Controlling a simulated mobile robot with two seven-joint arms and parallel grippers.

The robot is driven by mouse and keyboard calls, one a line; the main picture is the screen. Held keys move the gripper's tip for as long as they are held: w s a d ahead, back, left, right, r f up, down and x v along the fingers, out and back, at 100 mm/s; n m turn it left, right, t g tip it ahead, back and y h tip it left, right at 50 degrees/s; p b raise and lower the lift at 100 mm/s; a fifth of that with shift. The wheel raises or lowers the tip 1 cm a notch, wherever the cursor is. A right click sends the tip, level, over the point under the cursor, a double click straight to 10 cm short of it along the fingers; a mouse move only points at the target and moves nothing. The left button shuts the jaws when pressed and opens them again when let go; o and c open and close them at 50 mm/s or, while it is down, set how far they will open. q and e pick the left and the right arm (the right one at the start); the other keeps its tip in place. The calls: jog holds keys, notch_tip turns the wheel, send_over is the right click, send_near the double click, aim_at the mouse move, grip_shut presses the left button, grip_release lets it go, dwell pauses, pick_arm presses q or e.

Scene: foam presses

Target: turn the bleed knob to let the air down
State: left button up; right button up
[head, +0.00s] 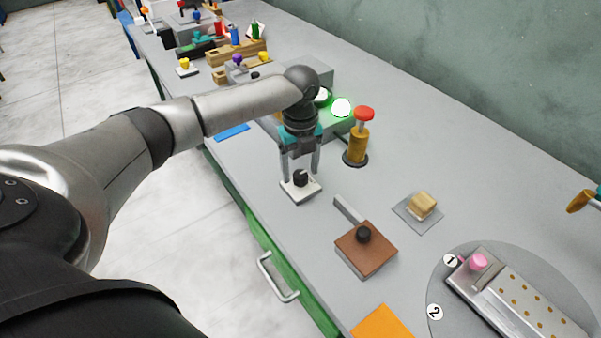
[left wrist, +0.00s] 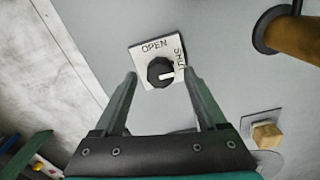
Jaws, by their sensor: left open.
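The bleed knob (head: 300,178) is a small black knob on a white square plate (head: 308,191) near the bench's front edge. In the left wrist view the knob (left wrist: 160,72) sits on its plate (left wrist: 143,53), marked OPEN at the top and SHUT at the right. Its white pointer line points right, towards SHUT. My left gripper (head: 300,172) points down over the plate and is open. In the wrist view its fingertips (left wrist: 161,74) lie on either side of the knob, with gaps showing; I cannot tell their exact height. My right gripper is not seen.
A brass post with a red cap (head: 358,140) stands right of my gripper. Behind are a green box with a lit lamp (head: 341,107). Nearer stand a brown block with a black knob (head: 366,250), a yellow foam block (head: 423,205) and a round turntable (head: 440,285).

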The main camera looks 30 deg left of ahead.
pick_arm(q)
jog(key=shift+f, duration=0.55)
grip_shut()
